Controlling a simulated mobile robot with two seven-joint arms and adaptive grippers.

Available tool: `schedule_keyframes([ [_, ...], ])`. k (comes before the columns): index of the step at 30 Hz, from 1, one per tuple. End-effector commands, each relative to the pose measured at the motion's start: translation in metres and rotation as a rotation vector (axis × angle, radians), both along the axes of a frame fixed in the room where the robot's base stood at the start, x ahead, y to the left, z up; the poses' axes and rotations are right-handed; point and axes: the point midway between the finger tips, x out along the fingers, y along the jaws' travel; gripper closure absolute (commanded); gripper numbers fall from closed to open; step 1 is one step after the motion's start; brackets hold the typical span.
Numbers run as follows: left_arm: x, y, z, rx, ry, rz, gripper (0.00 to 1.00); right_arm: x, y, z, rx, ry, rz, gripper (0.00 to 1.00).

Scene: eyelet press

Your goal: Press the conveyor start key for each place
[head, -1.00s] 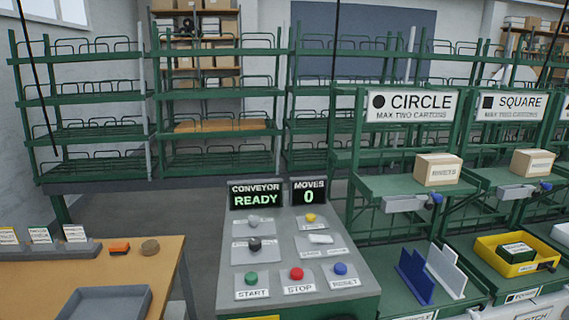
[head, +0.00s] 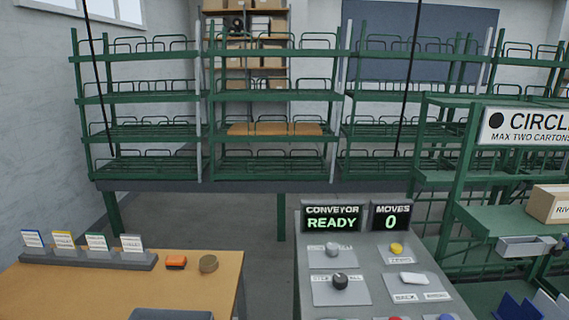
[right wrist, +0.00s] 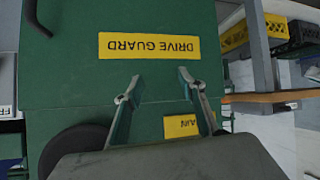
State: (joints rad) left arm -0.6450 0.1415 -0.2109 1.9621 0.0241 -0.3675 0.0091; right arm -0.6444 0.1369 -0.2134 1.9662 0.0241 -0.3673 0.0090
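The grey control panel (head: 372,262) stands right of centre in the head view. Its displays read CONVEYOR READY (head: 332,217) and MOVES 0 (head: 391,216). A black selector knob (head: 340,281), a yellow button (head: 396,249) and a white rocker (head: 413,278) sit on it. The tops of a red button (head: 395,318) and a blue button (head: 445,317) just show at the bottom edge; the green START key is out of frame. My right gripper (right wrist: 157,86) is open and empty in the right wrist view, before a green surface with an upside-down DRIVE GUARD label (right wrist: 149,46). My left gripper is not in view.
A wooden table (head: 130,285) at the left carries a card rack (head: 88,258), an orange block (head: 176,262) and a round brown piece (head: 208,263). Green racks (head: 270,180) stand behind. A CIRCLE sign (head: 530,127) and a carton (head: 552,204) are at the right.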

Motion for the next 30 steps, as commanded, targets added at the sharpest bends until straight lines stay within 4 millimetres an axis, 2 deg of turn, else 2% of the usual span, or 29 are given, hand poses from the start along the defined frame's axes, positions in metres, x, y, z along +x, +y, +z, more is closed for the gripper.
schedule_keyframes([
  [2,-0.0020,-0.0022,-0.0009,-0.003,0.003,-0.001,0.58,-0.0035,-0.0013,-0.0027,-0.003,0.006,0.001,0.60],
  [7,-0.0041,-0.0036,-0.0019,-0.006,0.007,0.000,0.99,-0.0076,-0.0029,-0.0078,-0.008,0.018,0.002,0.60],
  [30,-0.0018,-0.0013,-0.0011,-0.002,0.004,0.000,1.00,-0.0023,-0.0011,-0.0018,-0.002,0.005,0.000,0.60],
])
